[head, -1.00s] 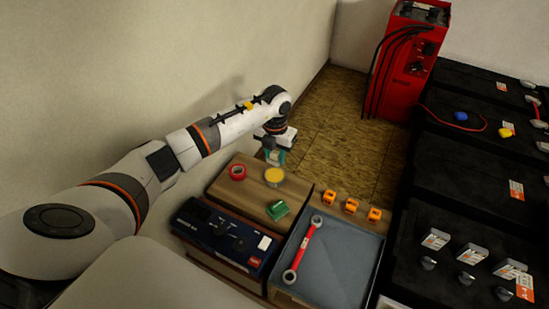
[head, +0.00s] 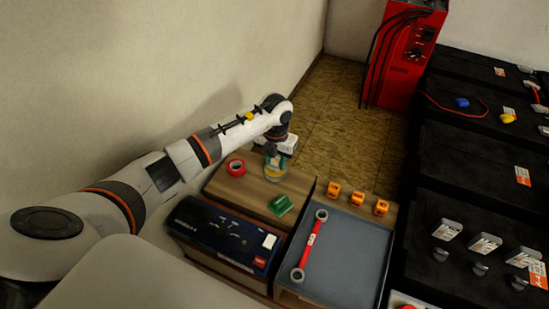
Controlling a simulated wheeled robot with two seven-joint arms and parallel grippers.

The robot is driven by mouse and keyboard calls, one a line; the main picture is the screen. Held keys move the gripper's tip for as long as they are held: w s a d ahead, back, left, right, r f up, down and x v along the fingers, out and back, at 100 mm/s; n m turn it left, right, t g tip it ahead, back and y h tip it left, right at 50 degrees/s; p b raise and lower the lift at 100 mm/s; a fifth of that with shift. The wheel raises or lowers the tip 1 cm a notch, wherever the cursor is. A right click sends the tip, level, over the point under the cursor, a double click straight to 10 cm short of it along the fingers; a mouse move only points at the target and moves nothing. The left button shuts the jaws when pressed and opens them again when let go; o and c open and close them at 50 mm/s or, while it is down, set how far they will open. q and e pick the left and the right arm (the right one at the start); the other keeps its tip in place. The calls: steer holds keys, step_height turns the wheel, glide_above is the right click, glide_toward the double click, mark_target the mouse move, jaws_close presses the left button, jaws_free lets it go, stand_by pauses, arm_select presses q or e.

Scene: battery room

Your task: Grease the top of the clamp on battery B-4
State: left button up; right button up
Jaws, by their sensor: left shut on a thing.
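My left gripper (head: 275,157) is over the tin of yellow grease (head: 276,174), its tip at the tin's mouth. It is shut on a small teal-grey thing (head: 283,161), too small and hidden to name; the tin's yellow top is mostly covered. The black batteries (head: 455,165) stand in a row at the right. Grey clamps (head: 447,230) show on the nearer battery, beside an orange-white label. The labels are too small to read, so I cannot tell which is B-4. My right gripper is not in view.
A red tape roll (head: 235,167) and a green block (head: 281,205) lie on the wooden top. A dark blue box (head: 222,235) is in front. A grey tray (head: 345,262) holds a red wrench (head: 309,246); orange pieces (head: 357,197) line its far edge. A red charger (head: 405,60) stands behind.

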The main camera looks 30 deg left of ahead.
mark_target(276, 159)
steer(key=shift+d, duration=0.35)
arm_select(q)
steer(key=shift+f+b, duration=0.3)
steer(key=shift+f, duration=0.1)
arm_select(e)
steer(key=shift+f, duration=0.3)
arm_select(q)
steer(key=shift+f, duration=0.1)
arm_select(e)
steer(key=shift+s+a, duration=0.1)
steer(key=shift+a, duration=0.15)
arm_select(q)
steer(key=shift+s+f, duration=0.1)
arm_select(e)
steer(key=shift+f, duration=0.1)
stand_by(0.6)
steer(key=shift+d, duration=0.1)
